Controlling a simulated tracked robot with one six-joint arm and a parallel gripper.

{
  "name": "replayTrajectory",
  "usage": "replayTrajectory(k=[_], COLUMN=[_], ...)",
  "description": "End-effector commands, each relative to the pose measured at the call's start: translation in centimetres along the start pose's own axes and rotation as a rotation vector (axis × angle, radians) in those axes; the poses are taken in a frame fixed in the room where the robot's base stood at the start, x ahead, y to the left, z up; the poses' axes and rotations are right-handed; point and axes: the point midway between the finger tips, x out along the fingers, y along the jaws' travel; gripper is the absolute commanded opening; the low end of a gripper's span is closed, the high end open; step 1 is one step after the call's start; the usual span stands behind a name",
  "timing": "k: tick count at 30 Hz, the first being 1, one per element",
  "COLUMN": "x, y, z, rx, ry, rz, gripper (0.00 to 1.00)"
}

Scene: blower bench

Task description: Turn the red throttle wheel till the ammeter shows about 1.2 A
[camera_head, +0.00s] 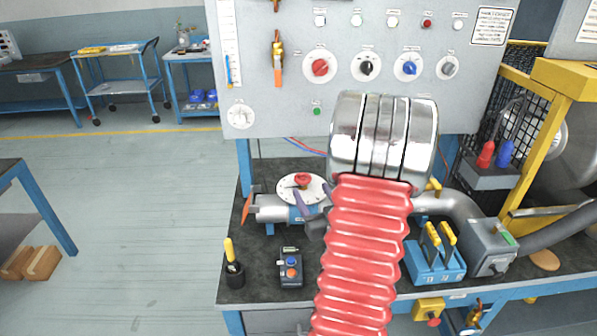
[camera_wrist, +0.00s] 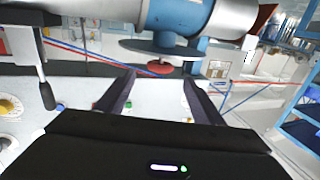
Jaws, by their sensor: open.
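The red throttle wheel (camera_head: 303,180) sits over a round white scale plate on the grey and blue blower pipe on the bench. In the wrist view the red wheel (camera_wrist: 160,69) appears under its plate, between and beyond my fingertips. My gripper (camera_head: 304,206) is open beside the wheel, on its near side, partly hidden behind my arm. In the wrist view my gripper (camera_wrist: 159,78) has its two dark fingers apart with nothing held between them. Contact with the wheel cannot be told. I cannot make out an ammeter in either view.
The grey panel (camera_head: 290,110) with several knobs stands behind the bench. A yellow guard frame (camera_head: 567,78) is at right.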

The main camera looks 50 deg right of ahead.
Motion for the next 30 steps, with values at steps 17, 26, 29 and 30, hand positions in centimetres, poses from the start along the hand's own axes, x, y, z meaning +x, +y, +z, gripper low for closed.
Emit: replayTrajectory(k=[17, 26, 29, 30], x=[8.6, 12.2, 12.6, 12.7], y=[-0.1, -0.1, 0.0, 0.0], z=[0.0, 0.0, 0.0, 0.0], rx=[0.000, 0.001, 0.002, 0.002], ry=[0.000, 0.001, 0.000, 0.000], rz=[-0.001, 0.000, 0.001, 0.001], gripper=[0.62, 0.62, 0.62, 0.62])
